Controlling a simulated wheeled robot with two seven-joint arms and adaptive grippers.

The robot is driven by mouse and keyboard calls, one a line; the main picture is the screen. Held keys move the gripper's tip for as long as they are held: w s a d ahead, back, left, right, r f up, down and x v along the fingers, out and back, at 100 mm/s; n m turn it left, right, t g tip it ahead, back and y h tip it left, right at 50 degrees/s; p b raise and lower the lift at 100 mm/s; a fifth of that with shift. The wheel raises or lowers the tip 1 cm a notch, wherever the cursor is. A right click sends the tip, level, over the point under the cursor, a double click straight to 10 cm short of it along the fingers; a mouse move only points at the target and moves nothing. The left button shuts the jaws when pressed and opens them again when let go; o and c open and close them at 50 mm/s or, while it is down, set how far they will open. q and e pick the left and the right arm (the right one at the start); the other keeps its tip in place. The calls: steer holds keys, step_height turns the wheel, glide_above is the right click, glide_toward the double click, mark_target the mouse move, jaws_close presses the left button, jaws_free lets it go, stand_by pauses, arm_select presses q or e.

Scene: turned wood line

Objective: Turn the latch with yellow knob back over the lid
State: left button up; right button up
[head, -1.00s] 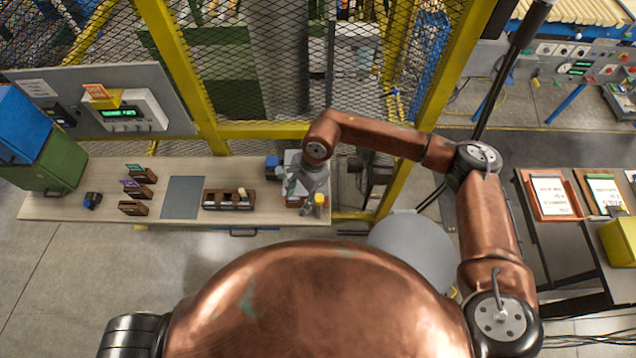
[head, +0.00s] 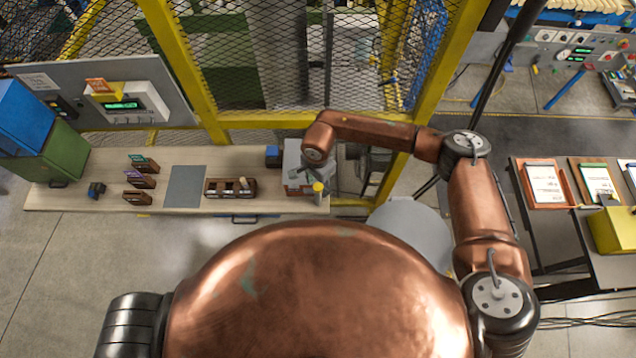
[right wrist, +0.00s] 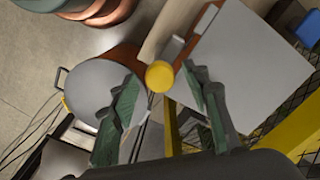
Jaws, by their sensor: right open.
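The yellow knob (right wrist: 160,76) sits on a grey latch (right wrist: 174,48) beside the edge of the pale grey lid (right wrist: 245,65) in the right wrist view. The latch points away from the lid's middle, along its side. In the head view the yellow knob (head: 318,187) is at the front right corner of the box, and the lid (head: 293,158) is partly hidden by my arm. My right gripper (right wrist: 160,82) is open, with one finger on each side of the knob in the picture. I cannot tell whether they touch it. My left gripper is not in view.
A yellow fence post (head: 400,150) and mesh stand close behind and right of the box.

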steer(key=shift+c, duration=0.2)
steer(key=c, duration=1.1)
steer(key=shift+f+m+b, duration=0.15)
steer(key=shift+m+b, duration=0.35)
steer(key=shift+b, duration=0.45)
steer(key=m+b, duration=1.1)
steer(key=b, duration=0.2)
steer(key=m+b, duration=0.2)
steer(key=m, duration=0.1)
steer(key=shift+m+b, duration=1)
steer(key=shift+m, duration=0.4)
steer(key=shift+r, duration=0.2)
steer(key=o, duration=1.1)
